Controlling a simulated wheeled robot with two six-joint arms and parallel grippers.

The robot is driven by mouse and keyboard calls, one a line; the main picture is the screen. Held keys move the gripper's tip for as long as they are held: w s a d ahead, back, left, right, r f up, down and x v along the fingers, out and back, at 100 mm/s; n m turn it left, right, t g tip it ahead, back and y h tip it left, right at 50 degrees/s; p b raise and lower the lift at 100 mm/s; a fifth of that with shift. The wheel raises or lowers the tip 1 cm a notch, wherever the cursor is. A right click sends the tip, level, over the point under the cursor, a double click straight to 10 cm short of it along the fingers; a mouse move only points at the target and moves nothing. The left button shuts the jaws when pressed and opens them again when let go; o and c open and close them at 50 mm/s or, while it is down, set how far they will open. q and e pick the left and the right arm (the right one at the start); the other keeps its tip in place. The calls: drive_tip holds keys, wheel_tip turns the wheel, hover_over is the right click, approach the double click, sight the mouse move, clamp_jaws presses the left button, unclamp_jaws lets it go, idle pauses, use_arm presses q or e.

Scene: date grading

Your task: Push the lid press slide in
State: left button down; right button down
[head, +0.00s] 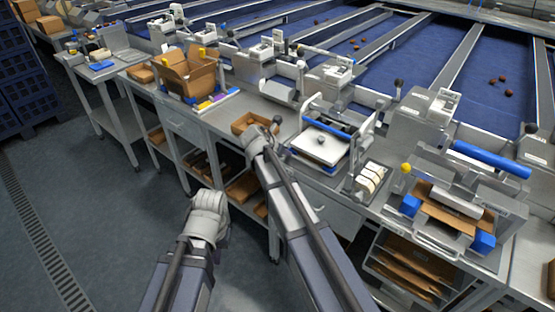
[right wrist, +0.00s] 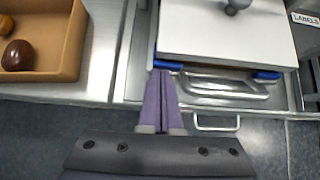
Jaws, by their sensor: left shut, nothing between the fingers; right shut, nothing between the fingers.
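The lid press (head: 340,120) stands on the bench right of centre in the head view. Its slide, a white plate with a grey knob (head: 320,145), extends toward the bench's front edge. In the right wrist view the white plate (right wrist: 220,35) has blue corner pieces and a silver handle (right wrist: 225,88) along its front. My right gripper (right wrist: 162,75) is shut and empty, with its fingertips by the slide's front left corner; I cannot tell whether they touch. In the head view my right gripper (head: 268,138) is left of the press. My left gripper (head: 208,198) is shut, empty, over the floor before the bench.
An open cardboard box (right wrist: 50,75) with dates sits left of the press. A drawer handle (right wrist: 215,122) lies below the bench edge. A holder with pale rolls (head: 370,180) and a blue-cornered carton station (head: 460,210) stand to the right. The floor (head: 90,210) at left is clear.

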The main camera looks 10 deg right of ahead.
sight(294, 142)
drive_tip(key=w+d, duration=0.4)
drive_tip(key=d, duration=0.1)
drive_tip(key=w+d, duration=0.2)
drive_tip(key=shift+d, duration=0.35)
drive_tip(key=shift+w+d+r, duration=0.1)
drive_tip(key=shift+w+d, duration=0.05)
drive_tip(key=shift+d, duration=0.1)
drive_tip(key=s+a, duration=0.3)
drive_tip(key=shift+s+a+r+p, duration=0.1)
drive_tip(key=shift+a+r+p, duration=0.15)
drive_tip(key=shift+a+p, duration=0.15)
drive_tip(key=p+v, duration=0.5)
drive_tip(key=v, duration=0.2)
drive_tip(key=shift+a+r, duration=0.25)
drive_tip(key=shift+r, duration=0.05)
drive_tip(key=shift+p+v, duration=0.65)
drive_tip(key=shift+v, duration=0.1)
drive_tip(key=shift+s+a+f, duration=0.1)
drive_tip(key=shift+f, duration=0.05)
